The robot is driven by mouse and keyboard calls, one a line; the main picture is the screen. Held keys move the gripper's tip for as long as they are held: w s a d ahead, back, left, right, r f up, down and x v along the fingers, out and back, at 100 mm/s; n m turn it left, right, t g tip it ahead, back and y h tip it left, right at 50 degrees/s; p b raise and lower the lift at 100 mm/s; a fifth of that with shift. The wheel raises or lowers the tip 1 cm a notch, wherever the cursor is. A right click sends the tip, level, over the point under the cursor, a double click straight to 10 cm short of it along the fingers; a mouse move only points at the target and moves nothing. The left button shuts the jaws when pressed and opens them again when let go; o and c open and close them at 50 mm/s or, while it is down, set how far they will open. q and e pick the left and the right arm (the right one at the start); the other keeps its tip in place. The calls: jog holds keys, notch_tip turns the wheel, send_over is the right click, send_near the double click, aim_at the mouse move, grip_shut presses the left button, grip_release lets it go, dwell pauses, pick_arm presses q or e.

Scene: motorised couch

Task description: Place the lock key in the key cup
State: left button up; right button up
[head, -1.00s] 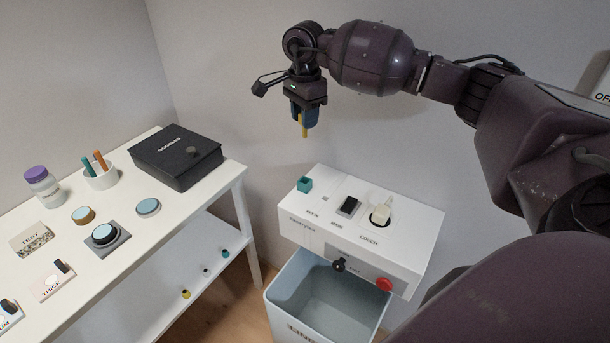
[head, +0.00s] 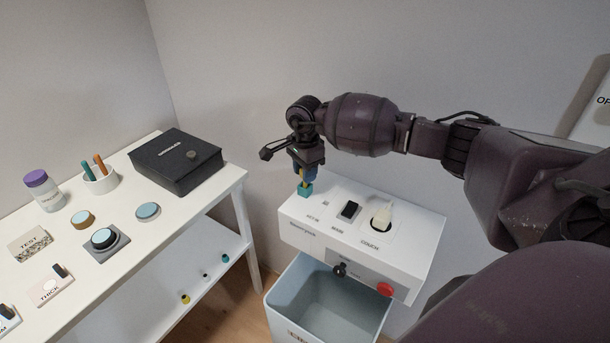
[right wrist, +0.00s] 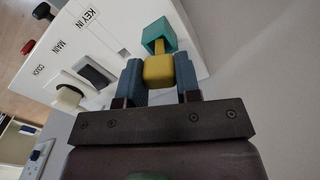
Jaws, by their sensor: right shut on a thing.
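The lock key (right wrist: 159,71) is yellow, with a blocky head and a thin shaft. My right gripper (head: 304,178) has blue fingers and is shut on the key's head, pointing down over the back left corner of the white control box. The teal key cup (head: 304,191) is a small square open cup directly under it. In the right wrist view the key's shaft points at the mouth of the cup (right wrist: 158,35) and overlaps it. How deep the tip sits, if inside, I cannot tell. My left gripper is not in view.
The white box (head: 415,240) carries a black switch (head: 349,210), a cream plug (head: 382,217), a black knob (head: 339,269) and a red button (head: 384,289). A grey bin (head: 330,310) stands below. A white table with a black case (head: 175,165) is at left.

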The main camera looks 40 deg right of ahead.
jog(key=shift+f, duration=0.75)
